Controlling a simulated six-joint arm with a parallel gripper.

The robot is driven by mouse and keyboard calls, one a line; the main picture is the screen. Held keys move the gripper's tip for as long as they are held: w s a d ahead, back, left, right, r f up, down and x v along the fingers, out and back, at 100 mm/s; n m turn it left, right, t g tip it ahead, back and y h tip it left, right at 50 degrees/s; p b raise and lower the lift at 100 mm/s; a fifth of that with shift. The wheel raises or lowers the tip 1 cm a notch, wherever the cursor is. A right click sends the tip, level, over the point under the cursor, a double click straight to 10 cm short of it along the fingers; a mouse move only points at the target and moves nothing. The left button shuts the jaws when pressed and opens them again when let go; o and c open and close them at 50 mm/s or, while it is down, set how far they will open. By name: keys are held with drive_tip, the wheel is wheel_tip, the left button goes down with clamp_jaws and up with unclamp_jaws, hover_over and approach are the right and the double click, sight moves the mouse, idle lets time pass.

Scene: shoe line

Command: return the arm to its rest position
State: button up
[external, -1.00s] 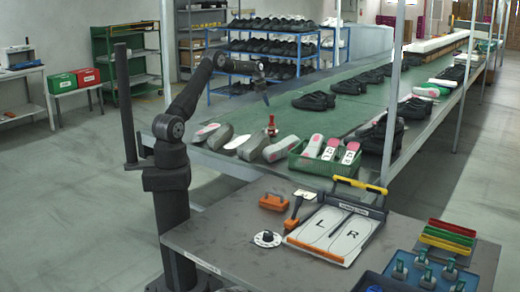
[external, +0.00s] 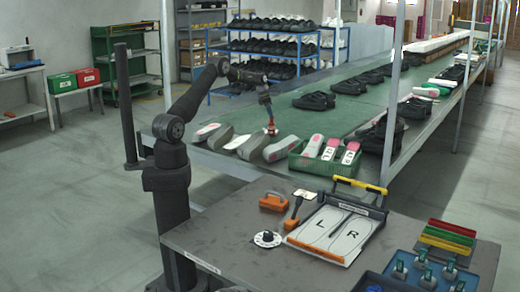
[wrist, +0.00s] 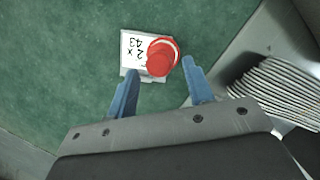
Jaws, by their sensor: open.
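My gripper (external: 269,118) hangs over the near end of the green conveyor table, pointing down. In the wrist view its two blue fingers (wrist: 160,66) are spread apart. A red knob-like piece (wrist: 162,57) with a round top stands between and just beyond the fingertips; I cannot tell whether they touch it. It also shows below my gripper in the external view (external: 271,130). A white card (wrist: 131,50) marked "2 x 43" lies beside the red piece. My arm reaches out from its column over the table, bent at the elbow.
Grey shoe soles (external: 280,148) lie close around the gripper. A green crate (external: 313,167) holding red and white insoles stands to the right. Black shoes (external: 314,101) lie farther along the conveyor (external: 300,120). A grey workbench (external: 240,235) with an L/R board (external: 335,232) is in front.

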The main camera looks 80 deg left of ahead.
sight(272, 122)
drive_tip(key=x, duration=0.3)
drive_tip(key=shift+f, duration=0.3)
drive_tip(key=shift+w+r, duration=0.15)
drive_tip(key=shift+r, duration=1.7)
